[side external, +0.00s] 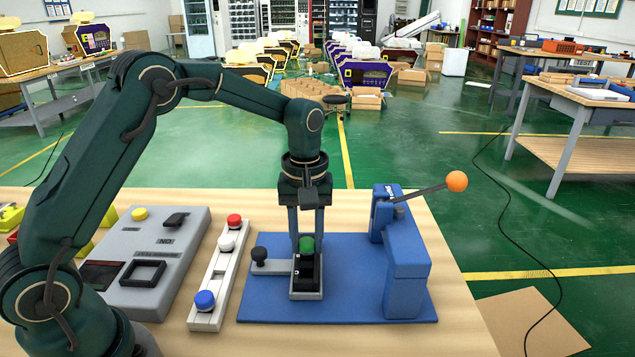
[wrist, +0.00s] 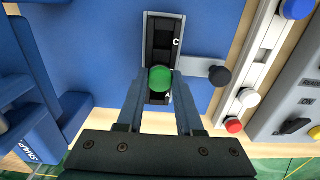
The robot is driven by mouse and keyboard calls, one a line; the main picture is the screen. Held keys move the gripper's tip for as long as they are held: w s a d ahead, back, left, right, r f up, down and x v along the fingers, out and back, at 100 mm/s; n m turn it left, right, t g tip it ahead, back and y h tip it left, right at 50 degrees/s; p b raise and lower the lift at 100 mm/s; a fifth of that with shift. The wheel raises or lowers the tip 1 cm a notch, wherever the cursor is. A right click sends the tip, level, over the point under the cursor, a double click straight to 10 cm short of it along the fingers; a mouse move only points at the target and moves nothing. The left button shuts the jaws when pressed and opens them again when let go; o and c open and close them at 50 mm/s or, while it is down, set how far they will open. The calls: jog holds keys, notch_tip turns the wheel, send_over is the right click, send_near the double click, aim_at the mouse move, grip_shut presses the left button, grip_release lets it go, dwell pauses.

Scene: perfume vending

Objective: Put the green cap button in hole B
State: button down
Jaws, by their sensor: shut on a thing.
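The green cap button (side external: 306,244) is between the fingers of my gripper (side external: 306,238), which is shut on it. It also shows in the wrist view (wrist: 160,79), between the two fingertips (wrist: 160,84). The button is over or at the black slotted holder (side external: 305,284) on the blue base plate. In the wrist view the holder (wrist: 163,30) carries a letter C near its far end and a letter A near my fingers. I cannot read a B. The button and fingers hide part of the holder, and I cannot tell whether the button is seated in a hole.
A blue press (side external: 405,270) with an orange-ball lever (side external: 456,181) stands on the right of the blue plate (side external: 350,305). A black knob (side external: 259,255) is left of the holder. A white rack (side external: 208,312) holds red, white and blue buttons. A grey control box (side external: 185,245) stands further left.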

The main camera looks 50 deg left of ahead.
jog(key=shift+f, duration=0.4)
dwell(0.3)
grip_release()
jog(key=shift+r, duration=3.55)
jog(key=s+r+m+t, duration=0.2)
jog(key=s+r+t, duration=0.2)
jog(key=s+r, duration=0.5)
jog(key=s+d+f+m+t, duration=0.1)
jog(key=s+f+m, duration=0.4)
jog(key=s+m, duration=0.2)
jog(key=shift+s+t, duration=0.3)
jog(key=shift+s, duration=0.75)
